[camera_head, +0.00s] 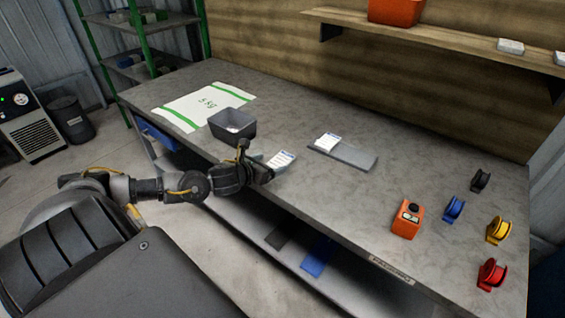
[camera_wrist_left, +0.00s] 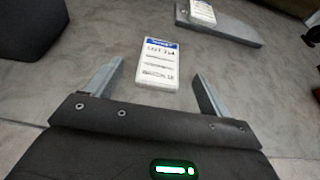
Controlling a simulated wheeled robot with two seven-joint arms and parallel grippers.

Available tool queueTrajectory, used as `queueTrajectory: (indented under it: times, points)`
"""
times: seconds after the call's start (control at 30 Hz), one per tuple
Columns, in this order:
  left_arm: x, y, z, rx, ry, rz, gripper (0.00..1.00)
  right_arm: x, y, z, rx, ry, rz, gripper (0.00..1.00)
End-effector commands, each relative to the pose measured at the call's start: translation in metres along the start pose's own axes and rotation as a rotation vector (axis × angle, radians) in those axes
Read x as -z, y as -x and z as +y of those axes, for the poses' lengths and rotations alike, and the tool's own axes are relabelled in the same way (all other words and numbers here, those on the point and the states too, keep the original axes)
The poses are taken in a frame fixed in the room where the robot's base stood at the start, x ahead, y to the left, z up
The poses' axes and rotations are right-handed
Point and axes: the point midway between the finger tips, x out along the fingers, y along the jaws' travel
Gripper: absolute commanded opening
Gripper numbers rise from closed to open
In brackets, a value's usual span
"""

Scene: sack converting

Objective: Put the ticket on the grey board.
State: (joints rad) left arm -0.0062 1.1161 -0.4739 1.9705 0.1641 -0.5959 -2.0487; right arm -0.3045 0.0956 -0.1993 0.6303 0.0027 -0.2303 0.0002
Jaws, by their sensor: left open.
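A white ticket with a blue top band (camera_head: 281,159) lies on the bench near its front edge. In the left wrist view the ticket (camera_wrist_left: 158,62) lies ahead of the open jaws, its lower part between the fingertips. My left gripper (camera_head: 268,166) is open and empty, low over the bench; its fingers also show in the left wrist view (camera_wrist_left: 157,76). The grey board (camera_head: 352,156) lies flat farther right, also in the left wrist view (camera_wrist_left: 232,29). Another white and blue ticket (camera_head: 327,141) is on the board's left end. My right gripper is out of view.
A grey bin (camera_head: 232,126) stands just behind my left gripper, near a white sack with green stripes (camera_head: 185,109). An orange device (camera_head: 407,218) and several coloured tape dispensers (camera_head: 498,230) stand on the right. Bench space between the board and the device is clear.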

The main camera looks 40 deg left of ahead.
Motion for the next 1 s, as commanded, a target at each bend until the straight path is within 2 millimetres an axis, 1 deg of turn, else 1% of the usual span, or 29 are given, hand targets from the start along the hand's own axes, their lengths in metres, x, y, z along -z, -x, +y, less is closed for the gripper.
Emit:
queueTrajectory:
  times: [0.07,0.13,0.27,0.4,0.53,0.7,0.73,0.77,1.0]
  points:
    - [0.0,-0.002,0.0,0.0,0.001,0.0,0.82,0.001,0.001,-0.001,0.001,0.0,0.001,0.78]
    - [-0.001,-0.008,0.0,-0.001,0.003,-0.002,0.82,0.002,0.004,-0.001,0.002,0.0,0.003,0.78]
    - [0.001,-0.028,-0.002,-0.001,0.004,-0.002,0.82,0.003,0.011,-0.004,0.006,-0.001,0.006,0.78]
    - [0.003,-0.046,-0.002,0.0,0.002,-0.002,0.82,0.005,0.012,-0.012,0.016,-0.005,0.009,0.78]
    - [0.004,-0.052,-0.002,0.001,0.0,0.0,0.82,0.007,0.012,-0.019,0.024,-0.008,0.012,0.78]
    - [0.004,-0.052,-0.002,0.001,0.0,0.0,0.82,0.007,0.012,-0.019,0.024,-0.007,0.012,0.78]
    - [0.004,-0.052,-0.002,0.001,0.0,0.0,0.81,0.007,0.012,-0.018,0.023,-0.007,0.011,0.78]
    - [0.004,-0.052,-0.002,0.0,0.0,0.0,0.77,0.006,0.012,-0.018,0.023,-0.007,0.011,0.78]
    - [0.004,-0.052,-0.002,0.0,0.0,0.0,0.45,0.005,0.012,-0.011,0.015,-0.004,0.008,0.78]
